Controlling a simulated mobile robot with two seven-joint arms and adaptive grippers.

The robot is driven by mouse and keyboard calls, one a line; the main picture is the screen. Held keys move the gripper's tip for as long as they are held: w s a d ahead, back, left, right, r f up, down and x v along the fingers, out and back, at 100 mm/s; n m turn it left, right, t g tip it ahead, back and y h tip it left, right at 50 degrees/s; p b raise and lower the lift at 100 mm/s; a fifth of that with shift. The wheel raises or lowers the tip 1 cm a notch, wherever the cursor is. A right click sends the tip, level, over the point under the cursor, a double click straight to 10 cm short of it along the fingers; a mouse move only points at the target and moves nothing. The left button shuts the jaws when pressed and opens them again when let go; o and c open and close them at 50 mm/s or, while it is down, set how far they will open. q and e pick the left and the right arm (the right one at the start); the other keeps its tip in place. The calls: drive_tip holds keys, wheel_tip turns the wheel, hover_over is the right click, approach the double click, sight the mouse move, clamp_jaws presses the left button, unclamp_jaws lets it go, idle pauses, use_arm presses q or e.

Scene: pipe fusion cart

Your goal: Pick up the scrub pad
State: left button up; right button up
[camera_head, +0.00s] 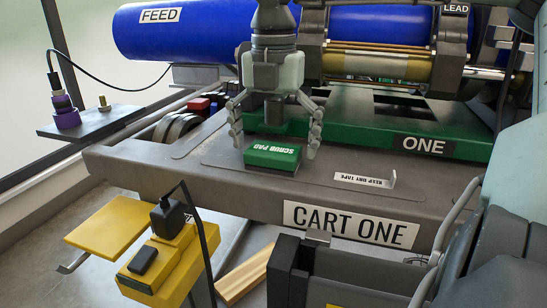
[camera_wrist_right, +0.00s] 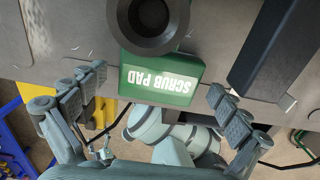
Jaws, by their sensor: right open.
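The scrub pad (camera_head: 272,156) is a green block with white lettering, lying flat on the grey cart top near its front edge. My right gripper (camera_head: 275,145) is open above it, pointing down, with one finger to each side of the pad. The fingers look apart from the pad. In the right wrist view the scrub pad (camera_wrist_right: 160,80) shows between the spread fingers of my right gripper (camera_wrist_right: 156,84). A dark round part covers some of the pad's upper area there. My left gripper is not in view.
A keep dry tape label (camera_head: 362,181) lies to the right of the pad. The green base (camera_head: 410,137) marked ONE and the blue pipe (camera_head: 190,35) are behind. A yellow box (camera_head: 163,268) with a black plug sits at the lower left.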

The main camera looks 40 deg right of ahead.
drive_tip(key=shift+f, duration=0.4)
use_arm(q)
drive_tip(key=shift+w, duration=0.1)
use_arm(e)
drive_tip(key=shift+c, duration=0.2)
drive_tip(key=c, duration=1.2)
drive_tip(key=shift+o, duration=0.2)
drive_tip(key=shift+r, duration=0.15)
drive_tip(key=shift+r, duration=0.55)
wheel_tip(320, 180, up, 10)
drive_tip(key=r+p, duration=0.1)
wheel_tip(320, 180, up, 6)
hover_over(273, 148)
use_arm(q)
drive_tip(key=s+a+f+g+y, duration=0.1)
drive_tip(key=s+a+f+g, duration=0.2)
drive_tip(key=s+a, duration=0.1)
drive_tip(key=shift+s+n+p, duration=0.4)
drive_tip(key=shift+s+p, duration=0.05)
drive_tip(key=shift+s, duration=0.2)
use_arm(e)
drive_tip(key=shift+s+f, duration=0.1)
